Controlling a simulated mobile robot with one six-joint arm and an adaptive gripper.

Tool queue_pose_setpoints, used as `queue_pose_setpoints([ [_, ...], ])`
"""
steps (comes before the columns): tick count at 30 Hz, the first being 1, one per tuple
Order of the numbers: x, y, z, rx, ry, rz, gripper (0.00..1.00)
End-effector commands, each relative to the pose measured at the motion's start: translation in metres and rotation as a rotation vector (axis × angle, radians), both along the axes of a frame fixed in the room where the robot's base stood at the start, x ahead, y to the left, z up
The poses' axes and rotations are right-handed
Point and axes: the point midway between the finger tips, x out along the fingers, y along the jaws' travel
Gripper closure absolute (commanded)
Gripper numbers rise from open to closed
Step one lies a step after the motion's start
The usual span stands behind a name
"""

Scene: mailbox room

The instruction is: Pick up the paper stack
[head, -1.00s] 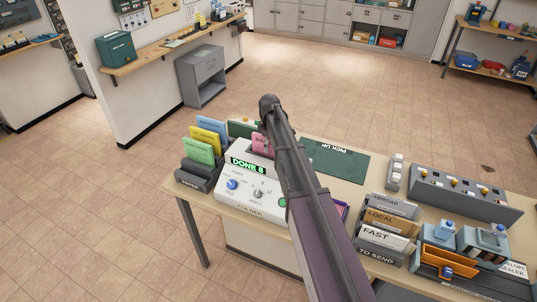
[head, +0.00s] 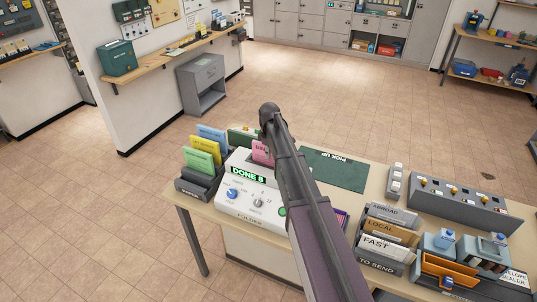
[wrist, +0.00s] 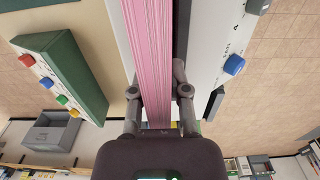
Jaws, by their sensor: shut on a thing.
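The pink paper stack (wrist: 148,45) stands on edge between the two fingers of my gripper (wrist: 157,92) in the wrist view. My gripper is shut on it, one finger on each side. In the head view the pink stack (head: 261,151) shows at the back of the white folder machine (head: 250,200), partly behind my arm. The machine's green display reads "DONE 8". My fingers are hidden in the head view. I cannot tell whether the stack is clear of the machine.
A rack of blue, yellow and green paper (head: 200,160) stands left of the folder. A dark green pick-up mat (head: 335,168) lies behind and right. A "to send" sorter (head: 385,240) and a switch box (head: 458,203) fill the right side.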

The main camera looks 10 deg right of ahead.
Motion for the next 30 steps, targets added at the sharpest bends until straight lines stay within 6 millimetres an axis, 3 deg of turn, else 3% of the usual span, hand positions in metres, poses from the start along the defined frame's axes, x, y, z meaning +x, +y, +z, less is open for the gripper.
queue_pose_setpoints([
  [21,0.0,0.0,0.071,0.0,0.0,0.001,1.0],
  [30,0.0,0.001,0.09,0.0,0.0,0.001,1.0],
])
